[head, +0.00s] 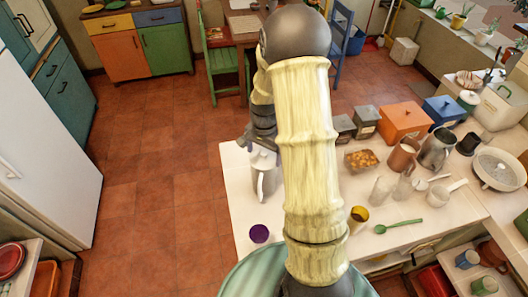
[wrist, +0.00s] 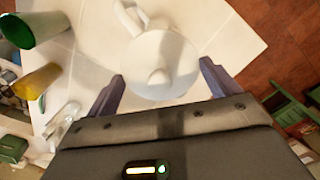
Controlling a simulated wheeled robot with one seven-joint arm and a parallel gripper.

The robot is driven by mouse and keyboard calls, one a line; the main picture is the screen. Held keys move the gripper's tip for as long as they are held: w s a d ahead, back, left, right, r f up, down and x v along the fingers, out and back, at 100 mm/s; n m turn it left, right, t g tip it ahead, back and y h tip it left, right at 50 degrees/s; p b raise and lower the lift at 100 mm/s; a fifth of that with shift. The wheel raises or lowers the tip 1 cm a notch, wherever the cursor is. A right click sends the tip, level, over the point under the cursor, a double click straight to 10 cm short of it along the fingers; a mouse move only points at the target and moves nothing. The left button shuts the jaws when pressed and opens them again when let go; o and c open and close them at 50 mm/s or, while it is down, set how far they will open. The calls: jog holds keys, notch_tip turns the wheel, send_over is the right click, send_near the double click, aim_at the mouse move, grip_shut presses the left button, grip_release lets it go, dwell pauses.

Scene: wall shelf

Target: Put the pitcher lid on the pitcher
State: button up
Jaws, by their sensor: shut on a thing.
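The white pitcher (head: 264,185) stands on the white counter, partly behind my arm in the head view. Its handle (wrist: 130,15) shows at the top of the wrist view. The round white pitcher lid (wrist: 158,62), with a small knob, lies between my two fingers in the wrist view, over the pitcher body. My gripper (wrist: 161,70) is shut on the lid, with one finger on each side. The lid covers the pitcher's mouth from this angle. I cannot tell whether it rests on the rim or is held just above it.
A purple cup (head: 259,233) stands near the counter's front left, and a yellow cup (head: 358,217) and green spoon (head: 398,226) lie right of my arm. Glasses, an orange box (head: 404,122) and a blue box (head: 444,110) crowd the right. Open floor lies left of the counter.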

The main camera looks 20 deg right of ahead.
jog(key=o, duration=0.7)
jog(key=shift+o, duration=0.2)
jog(key=shift+r, duration=0.1)
jog(key=shift+r+p, duration=2.65)
jog(key=shift+r, duration=0.8)
